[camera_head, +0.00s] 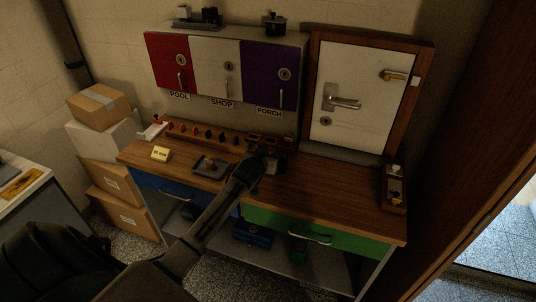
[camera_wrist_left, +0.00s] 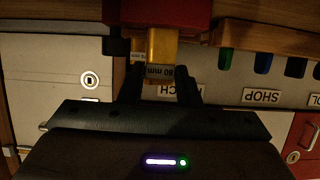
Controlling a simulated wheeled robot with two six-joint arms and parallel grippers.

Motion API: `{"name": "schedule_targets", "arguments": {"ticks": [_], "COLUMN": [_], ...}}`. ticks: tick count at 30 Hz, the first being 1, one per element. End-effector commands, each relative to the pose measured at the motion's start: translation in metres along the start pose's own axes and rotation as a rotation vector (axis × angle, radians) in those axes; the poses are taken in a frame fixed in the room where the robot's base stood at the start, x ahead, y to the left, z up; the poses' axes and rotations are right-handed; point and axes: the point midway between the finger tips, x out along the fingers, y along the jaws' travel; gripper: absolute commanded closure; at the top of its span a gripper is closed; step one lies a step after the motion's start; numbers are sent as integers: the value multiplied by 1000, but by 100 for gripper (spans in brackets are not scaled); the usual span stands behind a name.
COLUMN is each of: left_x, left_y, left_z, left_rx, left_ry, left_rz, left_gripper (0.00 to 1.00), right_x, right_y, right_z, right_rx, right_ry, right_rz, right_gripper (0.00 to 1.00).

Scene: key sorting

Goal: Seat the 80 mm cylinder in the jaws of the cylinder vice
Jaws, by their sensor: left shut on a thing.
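In the left wrist view, a brass-yellow cylinder (camera_wrist_left: 162,48) bears a label reading "80 mm". My left gripper (camera_wrist_left: 160,88) is shut on its labelled end, with one black finger on either side. The cylinder's other end meets or passes behind a red block (camera_wrist_left: 185,12), which looks like part of the vice. I cannot tell whether it touches the jaws or sits between them. In the head view, my left gripper (camera_head: 262,166) is over the back middle of the workbench, and the cylinder is hidden there. My right gripper is not in view.
The wooden workbench (camera_head: 330,200) is clear at front right. A row of coloured pieces (camera_head: 208,132) runs along the back. A door panel (camera_head: 358,100) and a small tray (camera_head: 394,190) are at right.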

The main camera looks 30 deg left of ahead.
Motion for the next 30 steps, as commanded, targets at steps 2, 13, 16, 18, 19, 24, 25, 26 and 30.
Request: {"name": "schedule_targets", "arguments": {"ticks": [2,13,16,18,19,24,25,26,30], "left_x": [0,1,0,-1,-2,-22,-27,-33,-61], "left_y": [0,0,0,0,0,0,0,0,0], "left_z": [0,2,1,-2,0,1,2,2,2], "left_rx": [0,0,1,1,1,3,3,3,4], "left_ry": [2,0,0,1,0,1,1,1,2], "left_rz": [0,0,0,0,0,0,0,1,1], "left_gripper": [98,48,48,48,48,48,48,48,48], "right_x": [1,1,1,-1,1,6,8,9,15], "right_y": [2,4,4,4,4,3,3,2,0], "right_z": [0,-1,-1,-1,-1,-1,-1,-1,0], "right_rx": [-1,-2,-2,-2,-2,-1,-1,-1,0], "right_ry": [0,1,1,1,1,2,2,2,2], "right_rz": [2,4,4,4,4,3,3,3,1], "right_gripper": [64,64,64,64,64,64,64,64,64]}}
